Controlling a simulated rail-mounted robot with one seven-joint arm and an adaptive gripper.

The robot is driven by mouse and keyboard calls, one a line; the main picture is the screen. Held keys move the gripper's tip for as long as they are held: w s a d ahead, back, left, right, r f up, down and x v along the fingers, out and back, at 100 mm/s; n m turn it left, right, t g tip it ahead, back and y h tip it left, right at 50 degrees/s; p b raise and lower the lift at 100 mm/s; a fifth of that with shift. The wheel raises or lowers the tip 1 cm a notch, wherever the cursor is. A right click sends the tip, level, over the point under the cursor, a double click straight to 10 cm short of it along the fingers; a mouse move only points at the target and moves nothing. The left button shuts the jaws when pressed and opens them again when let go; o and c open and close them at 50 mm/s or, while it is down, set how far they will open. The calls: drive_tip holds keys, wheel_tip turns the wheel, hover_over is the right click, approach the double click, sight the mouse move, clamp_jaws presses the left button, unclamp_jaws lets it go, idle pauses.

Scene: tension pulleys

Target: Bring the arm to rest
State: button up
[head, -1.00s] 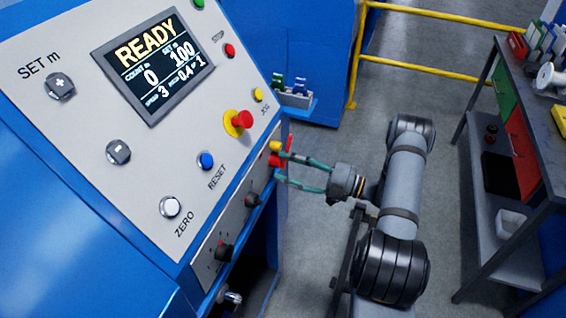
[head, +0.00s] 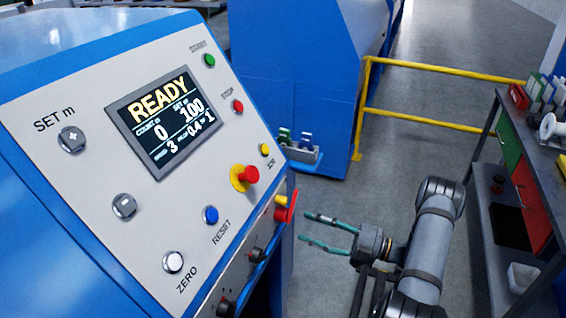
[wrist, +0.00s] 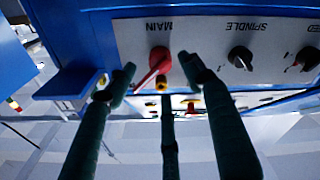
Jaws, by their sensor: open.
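My gripper (head: 308,229) is in the head view, right of the machine's control panel. Its teal fingers are spread and empty, pointing left at the panel's side. The red rotary handle (head: 292,207) with a yellow part sits at the panel's lower right edge, a short gap from the fingertips. In the wrist view, the fingers of my gripper (wrist: 157,72) reach up toward the red handle (wrist: 153,70) under the label MAIN. They stand around it in the picture; contact cannot be told there.
The blue machine's display (head: 163,120) reads READY, count 0, set 100. A red emergency button (head: 249,175) stands out from the panel. A yellow rail (head: 430,118) crosses behind. A workbench (head: 535,150) with binders and a spool is at the right. Grey floor lies between.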

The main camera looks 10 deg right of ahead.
drive_tip(key=shift+x, duration=2.75)
drive_tip(key=shift+r, duration=0.1)
drive_tip(key=shift+d, duration=0.1)
